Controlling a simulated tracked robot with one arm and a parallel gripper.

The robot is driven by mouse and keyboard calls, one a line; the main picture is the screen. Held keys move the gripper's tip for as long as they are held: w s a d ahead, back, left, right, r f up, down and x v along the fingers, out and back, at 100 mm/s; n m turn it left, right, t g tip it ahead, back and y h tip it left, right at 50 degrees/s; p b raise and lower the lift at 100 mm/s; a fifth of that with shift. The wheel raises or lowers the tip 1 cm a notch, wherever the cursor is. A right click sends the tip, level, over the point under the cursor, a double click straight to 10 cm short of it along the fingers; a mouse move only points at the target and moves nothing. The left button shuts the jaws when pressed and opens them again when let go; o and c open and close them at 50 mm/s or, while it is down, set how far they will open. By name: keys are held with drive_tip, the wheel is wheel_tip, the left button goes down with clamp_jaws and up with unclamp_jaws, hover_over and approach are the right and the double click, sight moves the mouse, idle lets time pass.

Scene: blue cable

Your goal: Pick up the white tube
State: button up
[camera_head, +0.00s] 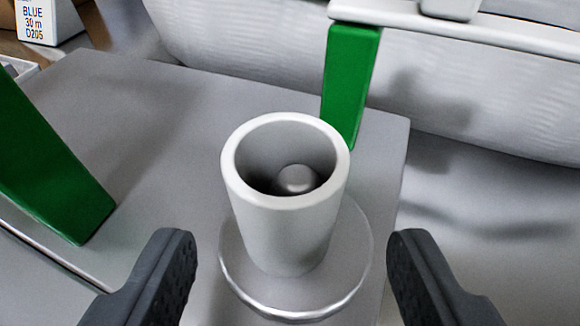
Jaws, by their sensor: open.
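The white tube (285,225) stands upright on a round grey disc (235,280) near the middle of the view. Its top is open, and a rounded grey knob (296,179) shows inside it. My gripper (290,262) is open, with one dark finger to the left of the tube and the other to the right. Both fingers are apart from the tube, with a gap on each side. How far the fingertips are from the tube in depth is hard to tell.
The disc rests on a grey flat surface (130,130). A green post (348,85) stands behind the tube, and a wider green post (45,165) stands at left. A white box labelled BLUE 30 m D205 (36,20) is at the upper left. A pale ribbed surface lies behind.

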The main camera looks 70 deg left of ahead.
sight(288, 245)
drive_tip(key=shift+b+x, duration=0.75)
drive_tip(key=shift+x, duration=1.6)
drive_tip(key=shift+r, duration=0.15)
drive_tip(key=c, duration=1)
